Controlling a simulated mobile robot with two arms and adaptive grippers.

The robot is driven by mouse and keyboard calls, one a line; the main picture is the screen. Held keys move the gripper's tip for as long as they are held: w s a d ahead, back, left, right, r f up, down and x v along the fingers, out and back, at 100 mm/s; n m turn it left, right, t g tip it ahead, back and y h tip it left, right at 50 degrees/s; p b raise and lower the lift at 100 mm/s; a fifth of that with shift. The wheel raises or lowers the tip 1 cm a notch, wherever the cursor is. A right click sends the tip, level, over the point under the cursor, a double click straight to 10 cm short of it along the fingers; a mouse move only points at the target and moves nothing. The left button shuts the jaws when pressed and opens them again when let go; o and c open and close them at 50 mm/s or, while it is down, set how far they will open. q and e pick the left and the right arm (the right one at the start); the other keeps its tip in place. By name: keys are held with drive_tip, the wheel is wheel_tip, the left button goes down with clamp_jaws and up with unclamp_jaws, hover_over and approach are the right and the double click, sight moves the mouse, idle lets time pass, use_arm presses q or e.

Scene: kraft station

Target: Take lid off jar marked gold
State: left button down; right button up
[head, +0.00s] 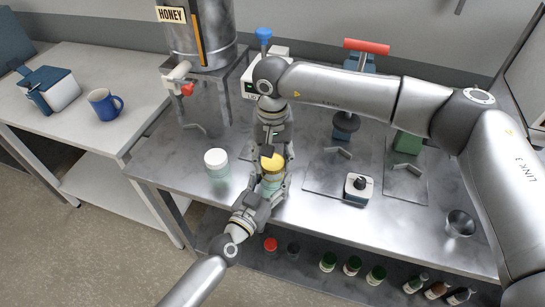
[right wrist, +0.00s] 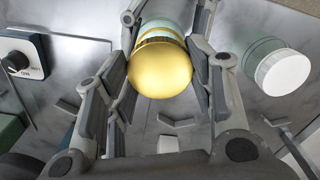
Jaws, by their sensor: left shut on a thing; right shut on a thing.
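The jar (head: 271,183) with a gold lid (head: 272,162) stands upright near the front of the steel table. In the right wrist view, the gold lid (right wrist: 160,68) is on the pale green jar body (right wrist: 168,22). My left gripper (head: 268,190) reaches in from the lower left and is shut on the jar body. My right gripper (head: 271,152) comes down from above and is shut on the gold lid, with a finger on each side of it. The left fingertips are partly hidden by the jar and my own gripper.
A similar jar with a white lid (head: 216,158) stands just left. A honey tank (head: 200,35) with a red-handled tap is behind it. A small black-knobbed device (head: 359,187) and a metal cup (head: 460,223) stand right. Several bottles (head: 352,265) sit on the lower shelf.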

sight(272, 161)
drive_tip(key=shift+r, duration=2)
use_arm(q)
drive_tip(key=shift+c, duration=2.1)
unclamp_jaws()
